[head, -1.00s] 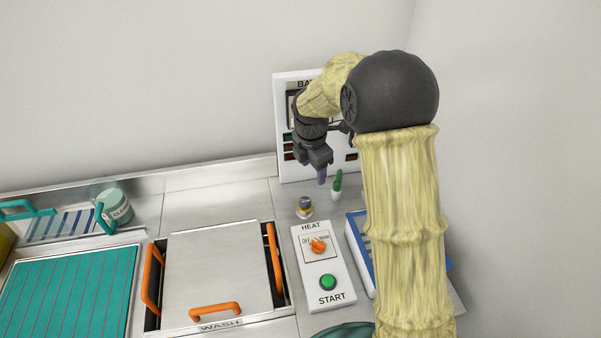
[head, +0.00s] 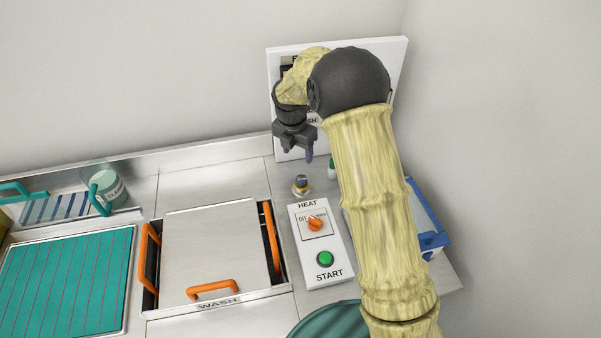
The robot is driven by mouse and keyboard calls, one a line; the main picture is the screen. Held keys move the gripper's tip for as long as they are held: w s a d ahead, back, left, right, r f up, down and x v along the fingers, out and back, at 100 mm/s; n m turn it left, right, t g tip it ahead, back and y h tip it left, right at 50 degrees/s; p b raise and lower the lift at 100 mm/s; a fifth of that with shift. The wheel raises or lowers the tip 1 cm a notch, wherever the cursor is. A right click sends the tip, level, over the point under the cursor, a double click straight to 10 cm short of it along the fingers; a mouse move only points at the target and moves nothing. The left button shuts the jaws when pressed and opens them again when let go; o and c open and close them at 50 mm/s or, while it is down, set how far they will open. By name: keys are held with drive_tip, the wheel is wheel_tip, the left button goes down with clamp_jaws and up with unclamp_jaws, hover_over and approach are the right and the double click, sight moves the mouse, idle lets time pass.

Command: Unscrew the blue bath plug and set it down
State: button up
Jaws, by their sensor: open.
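The blue bath plug (head: 301,178) is a small dark-blue cap on a short brass and pale fitting, upright on the steel counter just behind the HEAT panel. My gripper (head: 295,155) points down, open and empty, above and slightly behind the plug in the picture, with a visible gap between them. How far it stands from the plug in depth cannot be told. The plug's thread is hidden.
The HEAT and START panel (head: 340,278) lies in front of the plug. The lidded wash bath (head: 215,245) with orange handles is at left. A green-capped bottle (head: 331,169) stands close right, partly behind my arm. A white display panel (head: 397,62) rises behind.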

sight(302, 179)
drive_tip(key=f, duration=0.4)
drive_tip(key=w+f+p, duration=0.1)
drive_tip(key=f, duration=0.4)
drive_tip(key=d+f, duration=0.1)
drive_tip(key=f, duration=0.4)
drive_tip(key=shift+w+d, duration=0.1)
drive_tip(key=shift+w, duration=0.3)
drive_tip(key=c, duration=1.1)
drive_tip(key=shift+n+p, duration=0.45)
drive_tip(key=shift+n, duration=0.45)
drive_tip(key=shift+d+n, duration=0.1)
drive_tip(key=shift+n, duration=0.4)
drive_tip(key=shift+n+p, duration=0.3)
drive_tip(key=shift+n, duration=0.1)
drive_tip(key=shift+y, duration=0.3)
